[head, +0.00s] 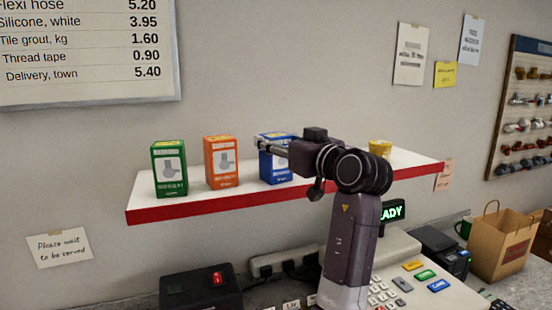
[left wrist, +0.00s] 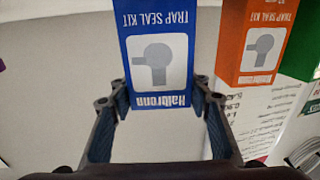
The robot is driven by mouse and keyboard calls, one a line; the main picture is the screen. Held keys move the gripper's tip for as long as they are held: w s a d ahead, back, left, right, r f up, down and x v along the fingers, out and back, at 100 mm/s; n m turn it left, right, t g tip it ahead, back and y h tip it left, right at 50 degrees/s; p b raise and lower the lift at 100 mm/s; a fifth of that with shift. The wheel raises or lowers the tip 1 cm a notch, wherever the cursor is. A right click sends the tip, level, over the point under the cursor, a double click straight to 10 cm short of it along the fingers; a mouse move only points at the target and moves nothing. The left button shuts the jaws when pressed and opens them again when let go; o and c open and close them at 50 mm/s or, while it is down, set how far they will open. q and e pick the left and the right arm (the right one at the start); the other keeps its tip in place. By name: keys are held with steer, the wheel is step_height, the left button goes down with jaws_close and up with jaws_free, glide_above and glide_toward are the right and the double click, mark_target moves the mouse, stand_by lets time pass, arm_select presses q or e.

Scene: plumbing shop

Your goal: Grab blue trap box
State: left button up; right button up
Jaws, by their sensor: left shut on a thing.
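The blue trap box (head: 275,165), marked TRAP SEAL KIT, is at the white shelf, right of the orange box, partly hidden by my left gripper (head: 268,145). In the left wrist view the blue box (left wrist: 158,50) appears upside down, with my left gripper's fingers (left wrist: 160,92) on its two sides, near the end with the brand name. My left gripper is shut on it. The box looks upright at shelf height; I cannot tell whether its base touches the shelf. My right gripper is not in view.
The orange box (head: 221,162) and green box (head: 169,168) stand left on the red-edged shelf (head: 210,202). A yellow tub (head: 380,148) is to the right, behind my arm. Below are a cash register (head: 400,275), a black device (head: 200,291) and a paper bag (head: 500,245).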

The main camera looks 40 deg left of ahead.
arm_select(q)
steer(key=c, duration=0.3)
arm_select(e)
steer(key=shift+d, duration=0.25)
arm_select(q)
steer(key=shift+c, duration=0.2)
steer(key=shift+r, duration=0.1)
